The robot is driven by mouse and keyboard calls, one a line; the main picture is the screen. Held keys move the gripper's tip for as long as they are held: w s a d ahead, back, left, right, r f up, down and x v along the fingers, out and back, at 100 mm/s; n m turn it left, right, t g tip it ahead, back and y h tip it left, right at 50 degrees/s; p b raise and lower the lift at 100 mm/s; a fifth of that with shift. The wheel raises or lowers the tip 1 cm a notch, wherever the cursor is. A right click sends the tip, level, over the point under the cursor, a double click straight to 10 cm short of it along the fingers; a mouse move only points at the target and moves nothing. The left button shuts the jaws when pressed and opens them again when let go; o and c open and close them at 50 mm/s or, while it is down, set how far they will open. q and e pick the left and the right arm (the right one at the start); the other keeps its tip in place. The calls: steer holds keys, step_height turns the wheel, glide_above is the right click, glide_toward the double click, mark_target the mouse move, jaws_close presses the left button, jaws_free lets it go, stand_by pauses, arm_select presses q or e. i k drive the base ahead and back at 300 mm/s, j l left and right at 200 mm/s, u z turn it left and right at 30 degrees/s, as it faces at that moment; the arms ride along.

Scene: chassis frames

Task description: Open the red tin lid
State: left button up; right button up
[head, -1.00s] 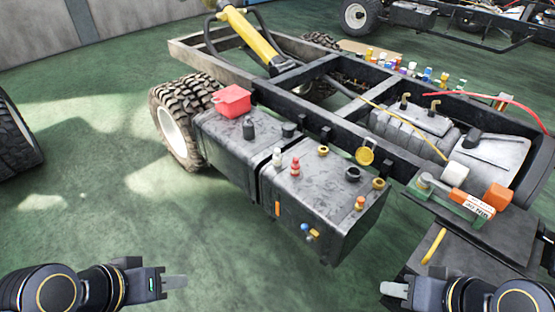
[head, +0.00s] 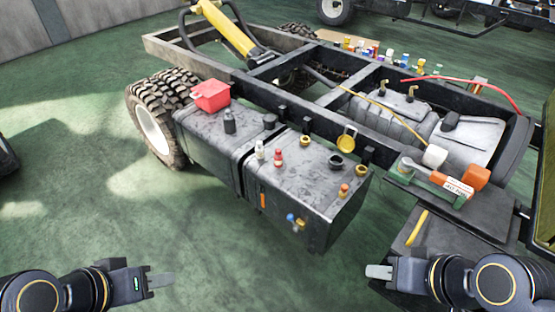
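A red tin (head: 211,96) sits on top of the rear dark grey tank (head: 207,125), close to the chassis rail and the rear tyre. Its top looks closed, though it is small from here. My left gripper (head: 161,280) is low at the left, in front of the chassis and well apart from the tin. My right gripper (head: 379,271) is low at the right, below the front tank (head: 300,185) in the picture.
Small bottles (head: 278,157), caps and a dark cylinder (head: 229,121) stand on the tanks near the tin. A yellow cylinder (head: 222,27) rises behind it. A tool and an orange block (head: 476,177) lie at right. Green floor (head: 90,215) is free in front.

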mark_target(208, 89)
steer(key=u, duration=0.55)
steer(key=i+j+u, duration=0.1)
steer(key=i+u, duration=0.3)
steer(key=i, duration=0.15)
steer(key=i+l+u, duration=0.1)
steer(key=i+u, duration=0.3)
steer(key=i+l, duration=0.35)
steer(key=i, duration=0.2)
steer(key=i+l, duration=0.35)
steer(key=i, duration=0.2)
steer(key=j+u, duration=0.05)
